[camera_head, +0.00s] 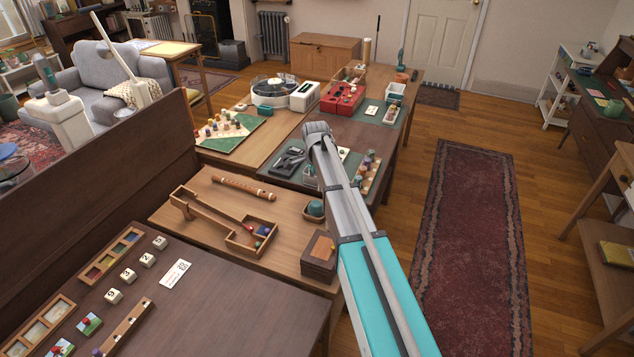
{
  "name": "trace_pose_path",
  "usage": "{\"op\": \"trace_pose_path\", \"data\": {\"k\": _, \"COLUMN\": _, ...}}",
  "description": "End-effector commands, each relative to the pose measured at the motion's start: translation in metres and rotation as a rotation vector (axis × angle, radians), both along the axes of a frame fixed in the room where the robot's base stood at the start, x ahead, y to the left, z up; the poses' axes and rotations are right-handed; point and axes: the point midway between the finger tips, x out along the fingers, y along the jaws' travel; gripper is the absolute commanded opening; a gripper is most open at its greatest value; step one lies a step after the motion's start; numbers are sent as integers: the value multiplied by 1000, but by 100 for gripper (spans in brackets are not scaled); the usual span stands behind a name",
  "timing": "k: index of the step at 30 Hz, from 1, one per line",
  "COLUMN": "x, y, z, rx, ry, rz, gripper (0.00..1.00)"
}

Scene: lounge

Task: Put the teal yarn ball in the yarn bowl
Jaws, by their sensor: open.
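A small brown round bowl (314,218), which looks like the yarn bowl, stands near the right edge of the wooden table. A round teal shape (316,207) shows in its mouth. It looks like the teal yarn ball, but it is too small for me to be sure. My grey arm reaches up the middle of the picture, just right of the bowl. It ends in a rounded grey joint above the green mat. I cannot make out my gripper's fingers, and nothing is seen held.
A wooden tray (249,236) with small coloured balls, a wooden flute (244,188) and a brown box (319,256) share the table. A darker table (225,318) with number blocks is in front. Red rug (470,240) and open floor lie to the right.

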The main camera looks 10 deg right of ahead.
Motion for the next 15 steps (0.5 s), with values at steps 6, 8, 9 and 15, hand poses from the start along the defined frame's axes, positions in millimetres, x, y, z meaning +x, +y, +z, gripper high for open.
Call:
{"op": "trace_pose_path", "data": {"k": 6, "x": -2, "y": 0, "z": 0, "rx": 0, "ry": 0, "rz": 7, "gripper": 100}}
{"op": "trace_pose_path", "data": {"k": 8, "x": -6, "y": 0, "z": 0, "rx": 0, "ry": 0, "rz": 21, "gripper": 100}}
{"op": "trace_pose_path", "data": {"k": 9, "x": -10, "y": 0, "z": 0, "rx": 0, "ry": 0, "rz": 35, "gripper": 100}}
{"op": "trace_pose_path", "data": {"k": 15, "x": -48, "y": -1, "z": 0, "rx": 0, "ry": 0, "rz": 193, "gripper": 100}}
